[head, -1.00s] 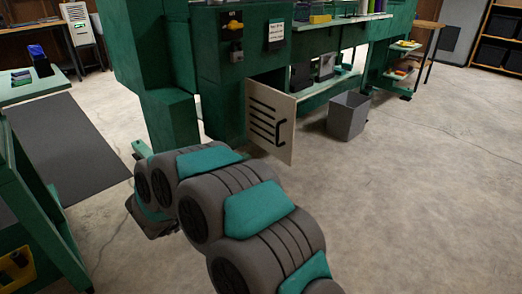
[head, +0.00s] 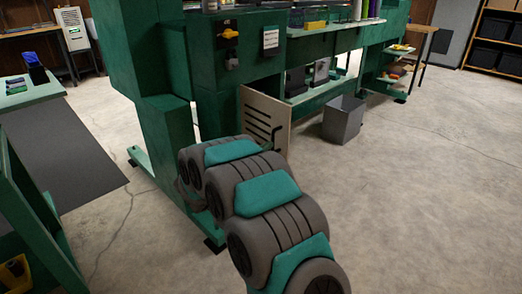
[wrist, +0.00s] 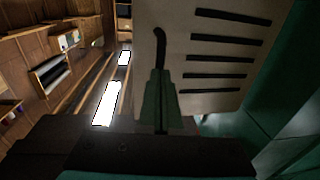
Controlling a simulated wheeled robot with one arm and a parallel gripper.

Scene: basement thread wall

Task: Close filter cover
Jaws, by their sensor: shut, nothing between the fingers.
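The filter cover is a beige panel (head: 268,104) with black slots, hinged low on the green machine. In the head view it stands swung out from the machine front, and my arm hides its lower part. In the wrist view the cover (wrist: 215,57) fills the upper middle, with its black curved handle (wrist: 159,37) near its left edge. My gripper (wrist: 159,73) is shut and empty, its green fingers in front of the cover and overlapping the handle's lower part. Whether they touch it I cannot tell.
The green machine frame (head: 160,130) stands left of the cover, with a foot on the floor. A grey bin (head: 343,119) stands to the right of the cover. A green bench (head: 30,215) is at the left edge. The concrete floor at right is clear.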

